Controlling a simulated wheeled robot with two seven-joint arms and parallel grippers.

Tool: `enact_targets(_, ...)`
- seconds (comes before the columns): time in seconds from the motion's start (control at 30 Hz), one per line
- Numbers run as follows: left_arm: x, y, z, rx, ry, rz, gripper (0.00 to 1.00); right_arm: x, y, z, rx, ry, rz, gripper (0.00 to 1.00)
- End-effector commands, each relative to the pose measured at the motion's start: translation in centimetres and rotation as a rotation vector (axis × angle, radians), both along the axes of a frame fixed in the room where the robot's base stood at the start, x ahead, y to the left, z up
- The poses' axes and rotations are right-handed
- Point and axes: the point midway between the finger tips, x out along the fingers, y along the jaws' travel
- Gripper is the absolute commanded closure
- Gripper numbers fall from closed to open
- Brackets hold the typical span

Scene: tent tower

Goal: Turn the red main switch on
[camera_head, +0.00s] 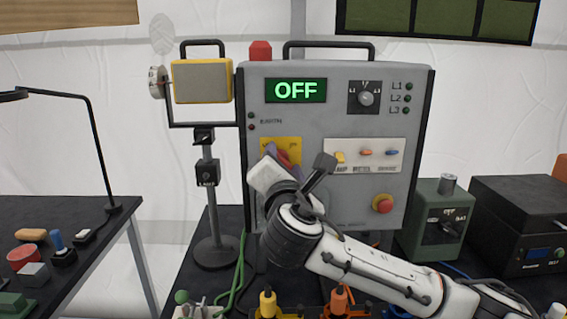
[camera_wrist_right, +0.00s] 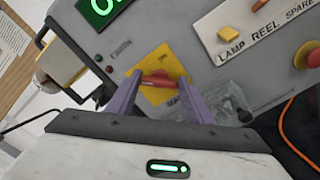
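The red main switch (camera_wrist_right: 158,81) sits on a yellow plate (camera_wrist_right: 155,62) on the grey control box. In the right wrist view its handle lies across the picture, between the two purple fingers of my right gripper (camera_wrist_right: 158,92). The fingers are apart, one at each end of the handle; I cannot tell whether they touch it. In the head view my right gripper (camera_head: 279,156) is in front of the plate and hides most of the switch (camera_head: 284,157). The display (camera_head: 296,90) reads OFF in green. My left gripper is not in view.
Right of the switch are a lamp/reel/spare strip (camera_head: 365,154) and a red push button (camera_head: 382,203). A lamp on a stand (camera_head: 202,81) is at the left. A green box (camera_head: 436,220) and a black box (camera_head: 520,225) stand at the right. Orange and yellow plugs are in front.

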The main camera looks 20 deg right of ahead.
Motion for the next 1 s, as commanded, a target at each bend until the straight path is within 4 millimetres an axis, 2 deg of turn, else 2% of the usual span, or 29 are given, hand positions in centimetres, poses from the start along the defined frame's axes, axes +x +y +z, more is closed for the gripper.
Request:
enact_targets(0.27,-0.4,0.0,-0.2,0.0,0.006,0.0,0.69,0.0,0.0,-0.1,0.032,-0.007,-0.001,0.76)
enact_targets(0.43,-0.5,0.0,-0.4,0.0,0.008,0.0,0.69,0.0,0.0,-0.2,0.11,-0.029,0.001,0.76)
enact_targets(1.0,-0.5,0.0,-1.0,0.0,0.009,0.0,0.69,0.0,-0.1,-0.5,0.603,-0.169,-0.001,0.76)
